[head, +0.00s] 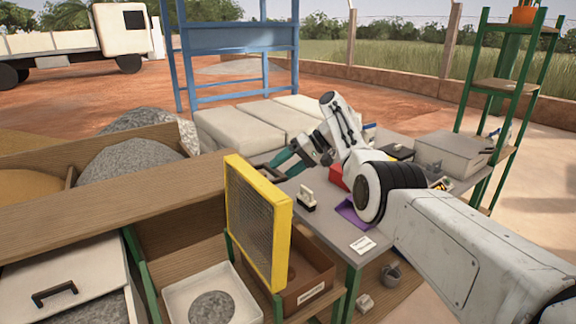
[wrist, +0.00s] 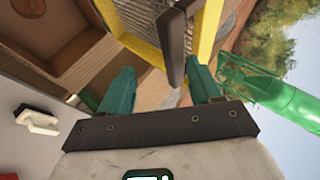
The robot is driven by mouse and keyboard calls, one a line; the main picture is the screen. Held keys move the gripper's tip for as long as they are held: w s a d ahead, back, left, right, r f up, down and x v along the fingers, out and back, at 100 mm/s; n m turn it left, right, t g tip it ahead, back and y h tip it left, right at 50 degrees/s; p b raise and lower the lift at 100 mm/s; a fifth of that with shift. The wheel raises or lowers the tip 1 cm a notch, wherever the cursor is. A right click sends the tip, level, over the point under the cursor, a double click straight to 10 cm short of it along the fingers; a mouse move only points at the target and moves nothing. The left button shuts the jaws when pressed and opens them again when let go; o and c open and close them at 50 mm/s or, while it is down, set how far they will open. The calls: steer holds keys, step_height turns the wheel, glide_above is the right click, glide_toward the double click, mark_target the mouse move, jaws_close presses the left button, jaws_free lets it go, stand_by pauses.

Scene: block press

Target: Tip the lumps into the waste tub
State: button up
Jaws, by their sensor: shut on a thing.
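My gripper (head: 283,163) has teal fingers, also seen in the wrist view (wrist: 162,88), and is shut on the dark handle (wrist: 176,45) of the yellow-framed sieve (head: 283,235). The sieve stands tilted steeply on edge, its mesh nearly upright, above the brown tub (head: 318,291). The tub has a pale label too small to read; it seems to be the waste tub. Its brown inside shows at the upper left of the wrist view (wrist: 60,35). A roundish brown shape shows inside it. The sieve hides part of the tub. Small grey bits near the mesh may be lumps; I cannot tell.
A white tray (head: 180,307) with a grey heap sits left of the tub. Wooden bins (head: 110,210) with grey and tan heaps stand behind. The grey table (head: 330,215) holds a black-and-cream block tool (head: 306,198), a purple item (head: 351,214) and a label card (head: 362,245).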

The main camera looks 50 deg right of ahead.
steer(key=shift+s+a+f, duration=0.1)
steer(key=shift+a+f, duration=0.1)
steer(key=shift+f, duration=0.35)
steer(key=shift+s+a+f, duration=0.1)
steer(key=shift+a+f, duration=0.1)
steer(key=shift+f, duration=0.35)
steer(key=w+r+b+v, duration=0.1)
steer(key=v, duration=1.1)
steer(key=shift+r+b, duration=0.2)
steer(key=shift+b, duration=0.15)
steer(key=shift+d, duration=0.15)
